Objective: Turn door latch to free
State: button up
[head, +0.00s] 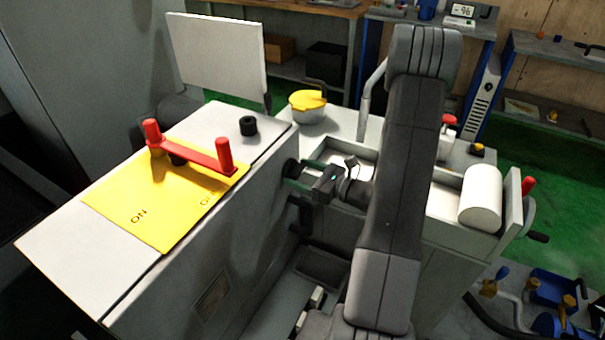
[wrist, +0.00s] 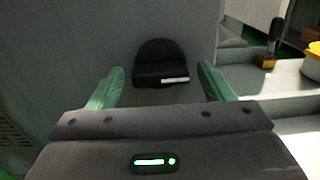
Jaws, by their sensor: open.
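A black round knob with a flat grip and a white mark, which looks like the door latch (wrist: 160,66), sits on the grey cabinet side in the wrist view. It also shows in the head view as a dark disc (head: 291,168) on the cabinet side, partly hidden by my gripper. My gripper (head: 298,172) is open and faces the knob. In the wrist view its green fingers (wrist: 161,72) stand one to the left and one to the right of the knob, with gaps on both sides. I cannot tell whether the fingertips reach past its front.
A red handle (head: 190,152) lies across a yellow ON/OFF plate (head: 150,205) on the cabinet top, near a black knob (head: 249,125). A yellow-lidded pot (head: 308,103) stands behind. A white cylinder (head: 480,196) is on the right.

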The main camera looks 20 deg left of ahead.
jog(key=s+d+b, duration=0.1)
jog(key=d, duration=1.2)
jog(key=shift+d+b, duration=0.4)
jog(key=shift+a, duration=0.1)
jog(key=a, duration=0.4)
jog(key=a+p, duration=0.1)
jog(key=a, duration=0.4)
jog(key=w+a, duration=0.1)
jog(key=a, duration=0.3)
jog(key=shift+a+p, duration=0.35)
jog(key=shift+p, duration=0.05)
jog(key=shift+d, duration=0.1)
